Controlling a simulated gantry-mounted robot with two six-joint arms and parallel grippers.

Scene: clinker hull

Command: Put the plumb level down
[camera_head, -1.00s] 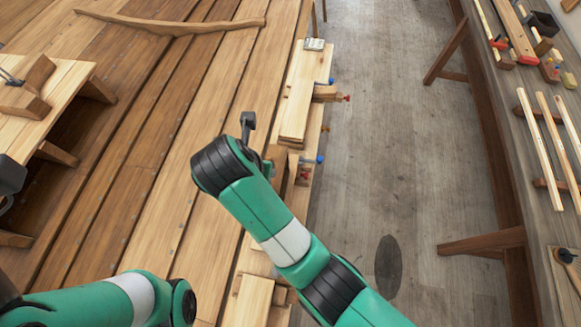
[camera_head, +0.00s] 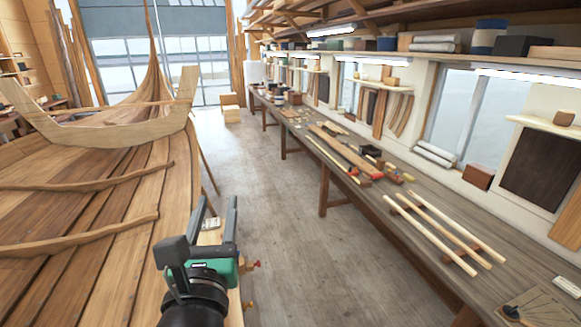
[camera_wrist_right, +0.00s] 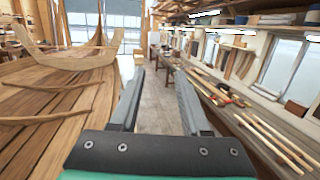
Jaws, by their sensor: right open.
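I cannot make out the plumb level for certain in either view, and nothing shows in my right gripper. A flat pale board with dark lines and a black knob (camera_head: 535,309) lies at the near right end of the workbench, partly cut off; I cannot tell if it is the level. My left gripper is out of view.
The planked hull (camera_head: 85,270) fills the left, with curved timbers (camera_head: 80,236) across it. The long workbench (camera_head: 400,235) runs along the right wall, holding pale battens (camera_head: 430,234), red-ended clamps and small tools. The grey floor (camera_head: 275,215) between them is clear.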

